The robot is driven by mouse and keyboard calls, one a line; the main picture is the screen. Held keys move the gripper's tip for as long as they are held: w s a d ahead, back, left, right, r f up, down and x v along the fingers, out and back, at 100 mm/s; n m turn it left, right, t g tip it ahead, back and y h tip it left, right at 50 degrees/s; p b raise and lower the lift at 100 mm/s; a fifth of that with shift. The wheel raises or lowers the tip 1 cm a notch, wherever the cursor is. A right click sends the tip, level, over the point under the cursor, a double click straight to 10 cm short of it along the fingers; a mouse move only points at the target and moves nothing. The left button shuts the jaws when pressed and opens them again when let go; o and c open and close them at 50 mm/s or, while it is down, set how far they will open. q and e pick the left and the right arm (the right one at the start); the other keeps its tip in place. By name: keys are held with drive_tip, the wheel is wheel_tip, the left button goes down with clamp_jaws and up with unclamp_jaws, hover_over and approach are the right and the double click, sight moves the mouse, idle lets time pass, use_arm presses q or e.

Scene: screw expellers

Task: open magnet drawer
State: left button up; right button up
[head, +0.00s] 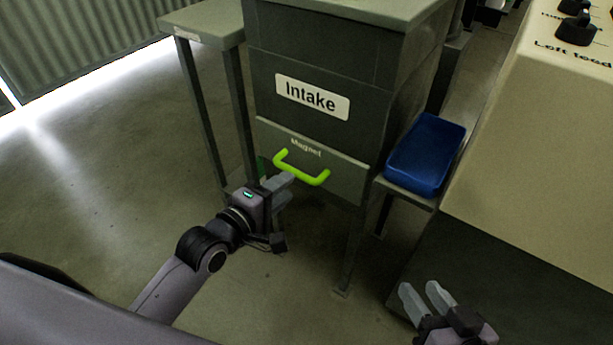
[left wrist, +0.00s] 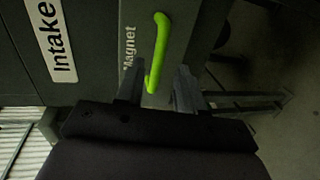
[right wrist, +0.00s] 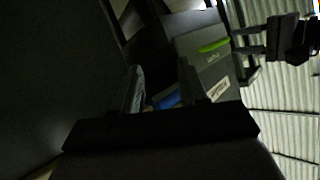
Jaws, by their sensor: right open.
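The magnet drawer (head: 340,175) is a grey front labelled "Magnet", low on the grey Intake cabinet (head: 385,70), and looks flush with it. Its bright green bar handle (head: 316,181) also shows in the left wrist view (left wrist: 161,50). My left gripper (head: 285,190) is at the handle's left end. In the left wrist view its fingers stand apart with the handle's near end seen between them; I cannot tell whether they touch it. My right gripper (head: 424,294) is open and empty at the lower right, well away from the drawer.
A blue bin (head: 428,155) sits on a stand right of the cabinet. A small table (head: 205,22) stands at the cabinet's left. A beige console with black knobs (head: 545,130) fills the right side. The floor (head: 100,160) at left is clear.

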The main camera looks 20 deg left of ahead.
sight(299, 177)
use_arm(q)
drive_tip(key=b+x, duration=0.2)
drive_tip(key=x, duration=0.3)
drive_tip(key=shift+w+d, duration=0.15)
drive_tip(key=shift+w, duration=0.15)
drive_tip(key=shift+w+d+f+b, duration=0.15)
drive_tip(key=shift+w+b, duration=0.15)
drive_tip(key=shift+w, duration=0.2)
use_arm(e)
drive_tip(key=shift+w+a+f+y, duration=0.15)
drive_tip(key=shift+a+y, duration=0.2)
drive_tip(key=shift+a, duration=0.2)
drive_tip(key=shift+w+a+y, duration=0.1)
drive_tip(key=shift+a+y, duration=0.25)
drive_tip(key=shift+a, duration=0.2)
use_arm(q)
clamp_jaws()
